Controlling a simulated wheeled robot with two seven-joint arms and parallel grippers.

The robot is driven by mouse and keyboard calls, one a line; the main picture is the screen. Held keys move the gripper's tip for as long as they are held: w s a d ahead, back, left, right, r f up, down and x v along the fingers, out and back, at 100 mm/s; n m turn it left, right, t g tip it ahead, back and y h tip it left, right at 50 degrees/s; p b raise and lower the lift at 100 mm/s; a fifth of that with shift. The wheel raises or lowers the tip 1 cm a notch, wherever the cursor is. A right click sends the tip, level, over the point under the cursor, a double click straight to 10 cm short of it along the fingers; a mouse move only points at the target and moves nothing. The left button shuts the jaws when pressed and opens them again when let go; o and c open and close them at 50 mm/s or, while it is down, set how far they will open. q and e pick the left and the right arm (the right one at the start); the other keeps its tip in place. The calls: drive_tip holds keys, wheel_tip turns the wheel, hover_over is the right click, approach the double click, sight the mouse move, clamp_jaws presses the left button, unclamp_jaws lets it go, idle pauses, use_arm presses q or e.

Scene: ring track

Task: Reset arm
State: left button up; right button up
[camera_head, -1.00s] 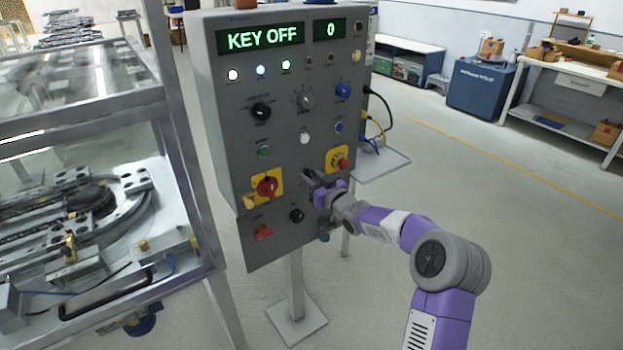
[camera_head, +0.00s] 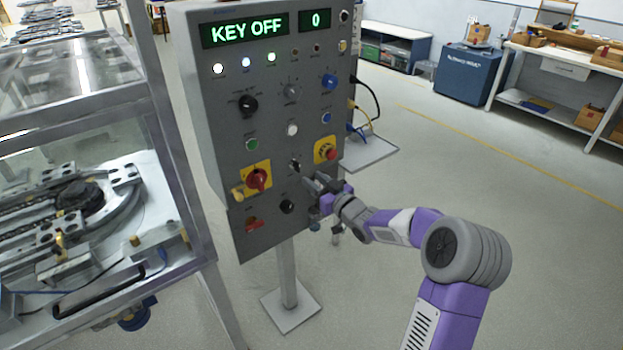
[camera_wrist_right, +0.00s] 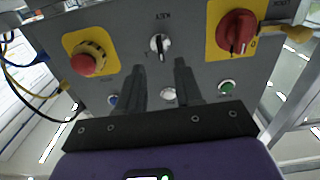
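The grey control panel (camera_head: 270,120) stands on a post, with a display reading "KEY OFF" and "0". Its key switch (camera_head: 295,165) sits between the red rotary switch (camera_head: 257,180) and the red emergency button (camera_head: 328,152), both on yellow plates. My right gripper (camera_head: 312,184) is just in front of the panel, below and right of the key switch. In the right wrist view the two fingers (camera_wrist_right: 162,76) are apart with nothing held between them, and the key switch (camera_wrist_right: 160,44) shows beyond the tips. My left gripper is not in view.
A metal-framed machine with a ring track (camera_head: 80,200) stands close on the left. A small shelf (camera_head: 370,152) with cables juts from the panel's right side. A blue cabinet (camera_head: 468,82) and a workbench (camera_head: 560,68) are at the back right. The floor on the right is clear.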

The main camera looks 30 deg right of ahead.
drive_tip(key=s+a+f+m+g+y+p, duration=0.1)
drive_tip(key=s+a+f+m+g+p, duration=0.2)
drive_tip(key=a+f, duration=0.7)
drive_tip(key=s+a+f+g+y, duration=0.1)
drive_tip(key=s+a+f+g, duration=0.35)
drive_tip(key=a+f, duration=0.6)
drive_tip(key=s+a+f+g+p, duration=0.1)
drive_tip(key=s+a+f+g, duration=0.2)
drive_tip(key=s, duration=0.5)
drive_tip(key=s+a+f+g+p, duration=0.1)
drive_tip(key=s+a+f+g, duration=0.2)
drive_tip(key=s+f, duration=0.2)
drive_tip(key=s+a+f+g+y, duration=0.1)
drive_tip(key=s+a+f+g, duration=0.3)
drive_tip(key=s, duration=0.7)
drive_tip(key=shift+f+m+p, duration=0.3)
drive_tip(key=shift+f+p, duration=0.1)
drive_tip(key=shift+f, duration=0.15)
drive_tip(key=shift+o, duration=0.3)
drive_tip(key=shift+s, duration=0.1)
